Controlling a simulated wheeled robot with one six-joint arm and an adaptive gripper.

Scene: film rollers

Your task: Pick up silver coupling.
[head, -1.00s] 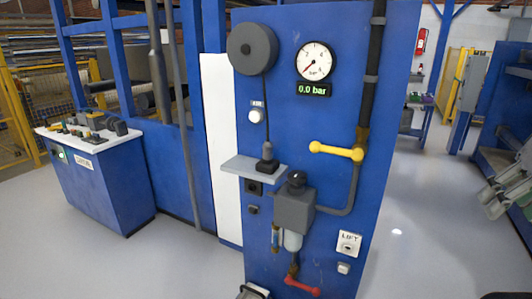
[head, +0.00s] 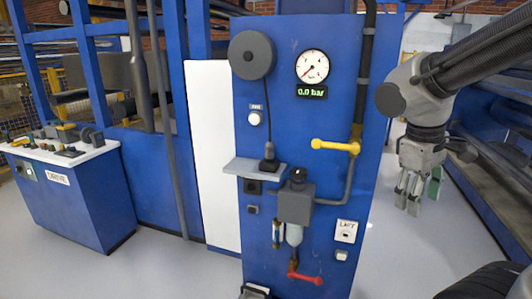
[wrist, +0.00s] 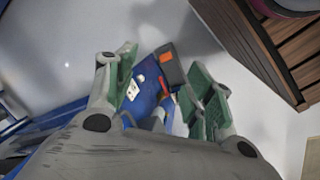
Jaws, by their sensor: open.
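A grey fitting (head: 268,163) on the hose from the round reel (head: 252,54) stands upright on the small grey shelf (head: 240,167) of the blue panel (head: 215,285). It looks dark grey, and I cannot tell for sure that it is the silver coupling. My gripper (head: 410,195) is open and empty, pointing down, right of the panel and well apart from the shelf. In the wrist view, my open gripper (wrist: 160,80) has green finger pads with the panel (wrist: 145,88) beyond them; the fitting cannot be made out there.
A yellow lever (head: 330,145), a grey regulator (head: 295,205) and a red lever (head: 305,277) stick out of the panel near the shelf. A gauge (head: 312,66) is above. A blue console (head: 65,190) stands at left. Wooden slats (wrist: 285,50) show in the wrist view.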

